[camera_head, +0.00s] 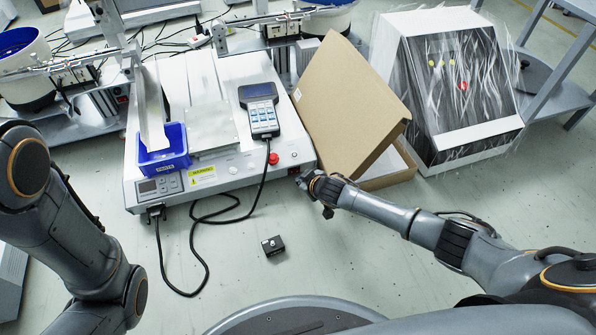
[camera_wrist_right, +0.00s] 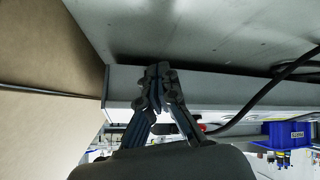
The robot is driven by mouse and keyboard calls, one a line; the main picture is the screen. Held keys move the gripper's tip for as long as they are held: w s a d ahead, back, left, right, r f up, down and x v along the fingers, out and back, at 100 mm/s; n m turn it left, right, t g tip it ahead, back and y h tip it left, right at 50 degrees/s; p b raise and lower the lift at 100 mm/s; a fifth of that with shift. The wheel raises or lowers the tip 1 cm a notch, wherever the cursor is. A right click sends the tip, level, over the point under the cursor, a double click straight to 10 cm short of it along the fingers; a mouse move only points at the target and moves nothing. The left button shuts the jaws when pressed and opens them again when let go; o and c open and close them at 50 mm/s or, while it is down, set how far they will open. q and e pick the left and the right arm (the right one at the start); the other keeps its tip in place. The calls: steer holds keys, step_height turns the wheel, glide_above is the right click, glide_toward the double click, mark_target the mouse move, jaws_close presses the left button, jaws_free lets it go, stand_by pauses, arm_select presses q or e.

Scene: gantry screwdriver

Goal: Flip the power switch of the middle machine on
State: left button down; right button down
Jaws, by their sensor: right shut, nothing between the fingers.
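The middle machine (camera_head: 217,160) is a white box with a blue bin (camera_head: 163,152), a handheld keypad (camera_head: 261,108) and a red button (camera_head: 273,158). A small dark switch (camera_head: 294,170) sits at the right end of its front face. My right gripper (camera_head: 299,181) is at that front right corner, close to the switch; I cannot tell whether it touches. In the right wrist view, its fingers (camera_wrist_right: 159,78) are shut and empty against the machine's front face (camera_wrist_right: 220,88), and the switch is not discernible there. My left arm shows at the left, but its gripper is out of view.
An open cardboard box (camera_head: 350,105) stands close on the right of the machine. A black cable (camera_head: 193,240) loops on the surface in front, near a small black box (camera_head: 272,246). A machine with a streaked clear cover (camera_head: 455,85) stands farther right. The front area is mostly clear.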

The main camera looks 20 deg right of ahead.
steer(key=shift+w, duration=0.45)
steer(key=shift+w, duration=0.25)
stand_by(0.5)
steer(key=shift+s, duration=0.1)
steer(key=shift+s+r+p, duration=0.1)
steer(key=shift+s+p, duration=0.45)
steer(key=shift+p, duration=0.1)
steer(key=shift+s, duration=0.1)
